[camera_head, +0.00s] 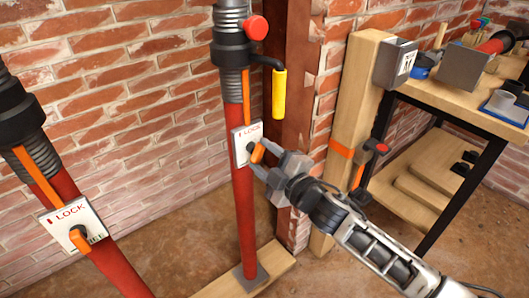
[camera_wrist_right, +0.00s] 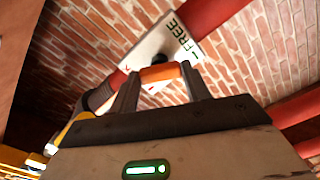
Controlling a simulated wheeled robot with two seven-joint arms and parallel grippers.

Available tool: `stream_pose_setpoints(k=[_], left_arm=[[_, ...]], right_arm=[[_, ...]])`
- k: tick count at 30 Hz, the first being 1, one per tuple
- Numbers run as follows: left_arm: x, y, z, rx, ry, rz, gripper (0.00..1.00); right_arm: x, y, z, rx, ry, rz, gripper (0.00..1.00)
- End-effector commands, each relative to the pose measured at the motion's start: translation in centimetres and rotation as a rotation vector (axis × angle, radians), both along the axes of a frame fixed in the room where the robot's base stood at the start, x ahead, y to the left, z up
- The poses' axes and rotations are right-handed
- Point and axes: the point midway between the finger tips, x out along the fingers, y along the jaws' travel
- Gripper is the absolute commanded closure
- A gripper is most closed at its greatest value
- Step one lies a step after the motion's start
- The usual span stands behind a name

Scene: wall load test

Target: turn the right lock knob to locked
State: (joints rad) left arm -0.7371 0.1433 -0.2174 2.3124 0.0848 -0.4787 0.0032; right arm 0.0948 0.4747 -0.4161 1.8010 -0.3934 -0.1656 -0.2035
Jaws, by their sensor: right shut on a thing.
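The right lock knob (camera_head: 258,151) is a small orange handle on a white plate (camera_head: 241,135) marked LOCK, fixed to the right red prop (camera_head: 243,210). My right gripper (camera_head: 264,160) reaches in from the lower right and is shut on this knob. In the right wrist view the orange knob (camera_wrist_right: 160,73) lies between the two fingertips (camera_wrist_right: 162,84). The plate (camera_wrist_right: 165,42) shows the word FREE there. The gripper covers the plate's lower part in the head view, and the exact knob angle is hard to tell. My left gripper is not in view.
A second prop (camera_head: 90,220) at the left has its own lock plate and orange knob (camera_head: 79,239). A yellow handle (camera_head: 279,94) hangs above my right gripper. A wooden post (camera_head: 352,110) and a workbench (camera_head: 460,112) stand to the right.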

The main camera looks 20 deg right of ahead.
Motion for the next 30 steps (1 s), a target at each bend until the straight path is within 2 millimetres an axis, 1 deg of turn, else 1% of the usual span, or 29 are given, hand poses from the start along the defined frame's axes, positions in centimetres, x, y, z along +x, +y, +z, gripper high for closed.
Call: stream_pose_setpoints(k=[6, 15, 22, 30], left_arm=[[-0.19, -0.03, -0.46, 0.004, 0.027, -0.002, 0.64], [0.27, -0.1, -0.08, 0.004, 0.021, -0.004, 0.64], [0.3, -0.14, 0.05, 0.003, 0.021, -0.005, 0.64], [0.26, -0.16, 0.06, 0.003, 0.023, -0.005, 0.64]], right_arm=[[-0.05, 0.07, 0.07, -0.184, -0.065, 0.002, 0.76], [-0.04, 0.06, -0.05, -0.378, -0.136, 0.002, 0.76], [-0.04, 0.06, -0.07, -0.459, -0.165, 0.002, 0.76], [-0.04, 0.06, -0.1, -0.491, -0.177, 0.002, 0.76]])
